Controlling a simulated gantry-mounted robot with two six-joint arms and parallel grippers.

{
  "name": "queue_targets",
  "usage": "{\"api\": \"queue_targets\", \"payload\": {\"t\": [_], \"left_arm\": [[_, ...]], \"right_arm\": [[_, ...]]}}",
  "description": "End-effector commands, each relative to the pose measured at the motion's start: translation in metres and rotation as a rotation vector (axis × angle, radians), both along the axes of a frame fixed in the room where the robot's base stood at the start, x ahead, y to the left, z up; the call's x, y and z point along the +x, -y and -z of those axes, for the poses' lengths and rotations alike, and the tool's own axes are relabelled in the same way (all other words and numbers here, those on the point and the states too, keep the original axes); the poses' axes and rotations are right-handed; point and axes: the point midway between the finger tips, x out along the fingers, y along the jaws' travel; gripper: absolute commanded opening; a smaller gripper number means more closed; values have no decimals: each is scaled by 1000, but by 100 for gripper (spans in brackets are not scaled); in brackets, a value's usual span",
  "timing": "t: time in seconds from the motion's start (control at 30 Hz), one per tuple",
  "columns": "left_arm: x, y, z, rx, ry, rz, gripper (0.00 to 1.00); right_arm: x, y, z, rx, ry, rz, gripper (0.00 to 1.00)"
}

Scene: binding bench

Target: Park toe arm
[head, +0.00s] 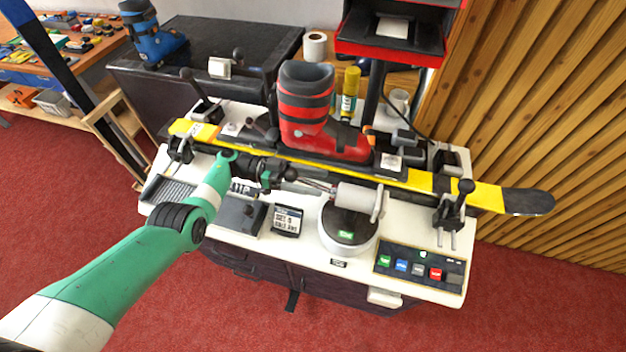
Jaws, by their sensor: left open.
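A red and black ski boot (308,110) stands upright on a yellow and black ski (480,195) that lies across the white bench (300,250). In front of the ski, a round white unit (347,228) carries a pale grey cylinder (356,198) with a metal rod pointing left. I cannot tell for sure which part is the toe arm. My left gripper (288,176) is in front of the ski, left of the cylinder, near the rod's end. It is open; whether it touches the rod is unclear. My right gripper is not in view.
Clamps (455,208) hold the ski near both ends. A button panel (420,266) sits at the front right and a small display (286,220) at the front middle. A yellow can (350,92) and red-framed stand (400,40) are behind. A blue boot (152,35) stands back left.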

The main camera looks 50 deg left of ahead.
Motion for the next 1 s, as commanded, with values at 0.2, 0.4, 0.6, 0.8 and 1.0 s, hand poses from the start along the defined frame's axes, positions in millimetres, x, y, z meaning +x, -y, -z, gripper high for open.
{"api": "queue_targets", "payload": {"t": [0.2,0.4,0.6,0.8,1.0], "left_arm": [[-5,-9,1,0,1,-2,72],[-28,-44,4,1,3,-5,72],[-54,-81,5,1,1,-3,72],[-65,-96,1,0,0,0,72],[-65,-96,0,-1,-1,0,72]], "right_arm": [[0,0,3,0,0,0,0],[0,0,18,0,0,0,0],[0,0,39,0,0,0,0],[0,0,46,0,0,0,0],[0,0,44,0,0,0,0]]}}
